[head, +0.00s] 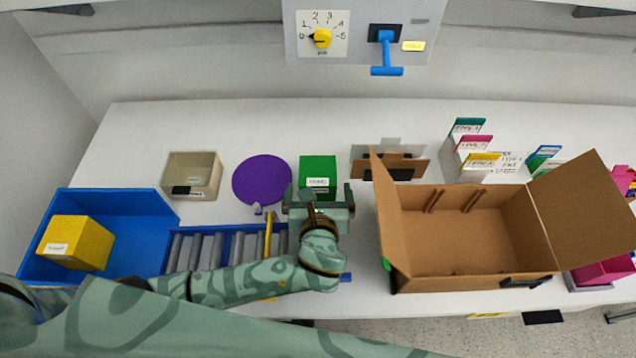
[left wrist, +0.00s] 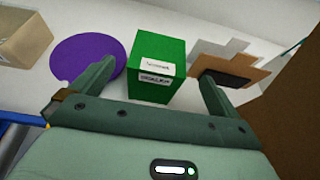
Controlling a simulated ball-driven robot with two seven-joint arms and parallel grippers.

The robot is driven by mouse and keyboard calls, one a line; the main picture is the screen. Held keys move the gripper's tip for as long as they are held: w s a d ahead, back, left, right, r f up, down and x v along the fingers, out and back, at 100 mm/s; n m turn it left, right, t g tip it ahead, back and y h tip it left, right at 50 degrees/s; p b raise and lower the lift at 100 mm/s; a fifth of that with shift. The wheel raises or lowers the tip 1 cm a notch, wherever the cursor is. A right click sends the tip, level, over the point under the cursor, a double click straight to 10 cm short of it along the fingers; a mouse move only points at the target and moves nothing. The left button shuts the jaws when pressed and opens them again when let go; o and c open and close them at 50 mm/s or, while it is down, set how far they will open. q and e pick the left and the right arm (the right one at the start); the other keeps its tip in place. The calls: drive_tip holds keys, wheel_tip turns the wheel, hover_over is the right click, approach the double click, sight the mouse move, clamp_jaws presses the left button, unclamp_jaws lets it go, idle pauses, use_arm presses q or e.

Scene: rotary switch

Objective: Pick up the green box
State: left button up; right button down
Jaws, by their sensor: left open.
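The green box (head: 318,170) stands upright on the white table behind my left gripper, with white labels on its faces. In the left wrist view the green box (left wrist: 156,68) sits between the two fingers, beyond the palm. My left gripper (head: 319,192) is open, with one finger on each side of the box's near end. In the left wrist view the left gripper (left wrist: 155,80) shows a gap between each finger and the box. The lower front of the box is partly hidden by the gripper in the head view. My right gripper is not in view.
A purple disc (head: 262,180) lies left of the box. A cardboard stand (head: 390,165) is on its right. A large open carton (head: 470,240) stands at the right front. A blue bin (head: 110,205) holds a yellow box (head: 75,243). A roller rack (head: 215,250) lies beside it.

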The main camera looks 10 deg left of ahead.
sight(318, 172)
use_arm(q)
drive_tip(key=x, duration=0.3)
drive_tip(key=shift+w+a+f+b, duration=0.1)
drive_tip(key=shift+w+f+b, duration=0.15)
drive_tip(key=shift+w+b, duration=0.05)
drive_tip(key=b+x, duration=0.1)
drive_tip(key=x, duration=0.1)
drive_tip(key=b+x, duration=0.1)
drive_tip(key=x, duration=0.2)
drive_tip(key=shift+a+f, duration=0.1)
drive_tip(key=shift+f, duration=0.2)
drive_tip(key=shift+r, duration=0.1)
drive_tip(key=shift+s, duration=0.1)
drive_tip(key=shift+c, duration=0.9)
drive_tip(key=c, duration=1)
